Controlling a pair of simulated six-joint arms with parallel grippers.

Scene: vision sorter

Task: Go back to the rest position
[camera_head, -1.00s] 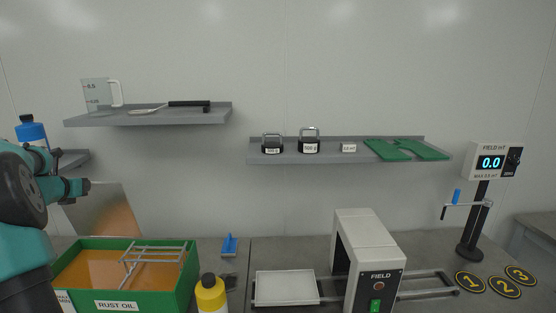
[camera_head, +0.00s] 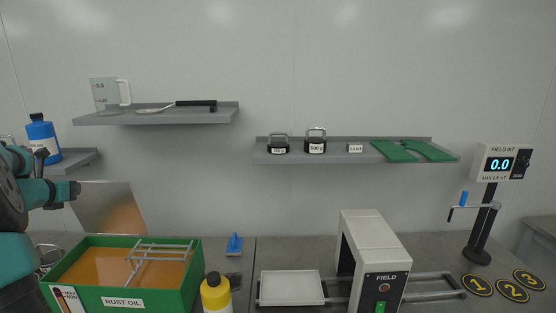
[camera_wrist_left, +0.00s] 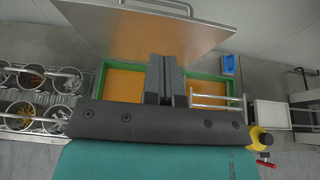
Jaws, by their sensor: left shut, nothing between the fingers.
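My left gripper (camera_head: 72,189) comes in from the left edge in the head view, in front of a copper-toned metal sheet. Its fingers are shut with nothing between them. In the left wrist view the closed fingers (camera_wrist_left: 165,80) show over the green tub of orange liquid. My right gripper is in neither view.
The green rust oil tub (camera_head: 190,293) with a metal rack (camera_head: 160,250) stands below my left arm. A yellow bottle (camera_head: 216,294), a white tray (camera_head: 291,287) and the field machine (camera_head: 362,240) stand to its right. A blue bottle (camera_head: 43,138) stands on the left shelf.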

